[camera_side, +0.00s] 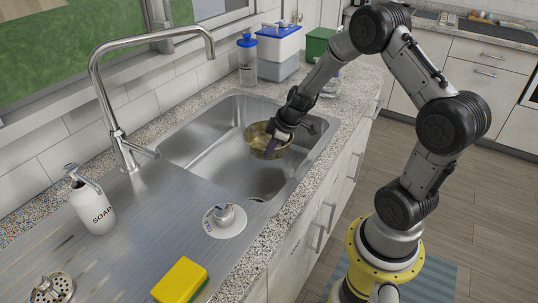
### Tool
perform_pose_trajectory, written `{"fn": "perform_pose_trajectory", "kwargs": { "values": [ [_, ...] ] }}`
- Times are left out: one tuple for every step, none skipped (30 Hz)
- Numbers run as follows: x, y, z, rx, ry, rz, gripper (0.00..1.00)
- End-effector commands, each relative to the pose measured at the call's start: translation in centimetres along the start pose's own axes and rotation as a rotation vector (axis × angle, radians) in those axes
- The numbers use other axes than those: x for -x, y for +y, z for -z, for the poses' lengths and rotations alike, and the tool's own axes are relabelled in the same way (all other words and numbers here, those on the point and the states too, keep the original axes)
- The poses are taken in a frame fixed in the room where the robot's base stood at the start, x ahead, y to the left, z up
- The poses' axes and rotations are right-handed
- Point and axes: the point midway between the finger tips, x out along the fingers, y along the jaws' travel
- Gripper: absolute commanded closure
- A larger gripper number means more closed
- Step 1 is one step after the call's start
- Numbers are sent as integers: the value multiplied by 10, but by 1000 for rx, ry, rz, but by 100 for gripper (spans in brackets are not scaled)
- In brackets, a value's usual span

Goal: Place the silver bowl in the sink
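The bowl (256,137) is a shiny metal bowl with a brownish-gold tint. It is in or just over the sink basin (212,142), toward its right side, and looks slightly tilted. I cannot tell if it touches the sink floor. My gripper (273,143) reaches down at the bowl's right side, with its tip inside the bowl's outline. The fingers are small and dark here, so I cannot tell whether they are shut on the rim.
A tall faucet (122,150) arches on the left. A soap bottle (92,207), a sink plug (224,216), a strainer (52,288) and a yellow sponge (180,281) are on the drainboard. A blue-capped bottle (247,62) and blue-lidded container (278,55) stand behind the basin.

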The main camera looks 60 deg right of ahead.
Motion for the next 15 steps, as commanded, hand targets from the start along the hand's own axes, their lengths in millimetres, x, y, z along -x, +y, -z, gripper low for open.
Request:
{"fn": "perform_pose_trajectory", "kwargs": {
  "values": [
    [-6, -1, -3, -1, 0, -1, 100],
    [-9, -2, -4, 0, 0, -2, 100],
    [-12, -2, -5, -1, 1, -3, 100],
    [-14, -2, -6, 0, 1, -3, 100],
    [-15, -3, -6, 1, 1, -3, 100],
    [-17, -3, -7, 0, 1, -3, 100],
    [-17, -3, -7, 0, 1, -3, 100],
    [-17, -3, -7, 0, 1, -3, 100],
    [-17, -3, -7, 0, 1, -3, 100],
    [-17, -3, -7, 0, 1, -3, 100],
    [-17, -3, -7, 0, 1, -3, 100],
    [-17, -3, -7, 0, 1, -3, 100],
    [-17, -3, -7, 0, 1, -3, 100],
    [-17, -3, -7, 0, 1, -3, 100],
    [-18, -3, -8, 0, 1, -3, 100]
  ]
}}
